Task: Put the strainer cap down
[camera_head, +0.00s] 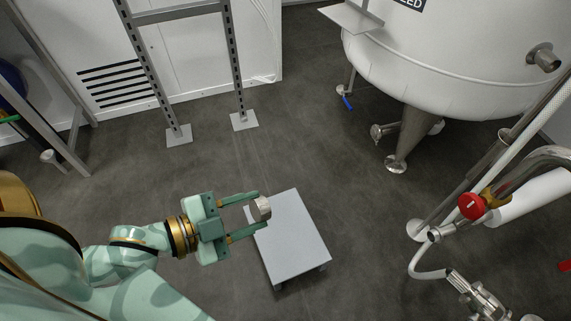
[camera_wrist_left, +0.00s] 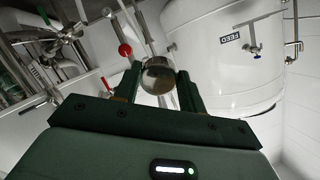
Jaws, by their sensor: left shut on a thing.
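The strainer cap (camera_head: 263,207) is a small round metal piece held between the fingertips of my left gripper (camera_head: 258,212). My right gripper is in neither view.
A large white tank (camera_head: 455,60) on metal legs stands at the back right. Pipework with a red-knobbed valve (camera_head: 471,206) is at the right. A metal frame (camera_head: 184,70) stands at the back left. Dark floor (camera_head: 320,160) around the platform is mostly clear.

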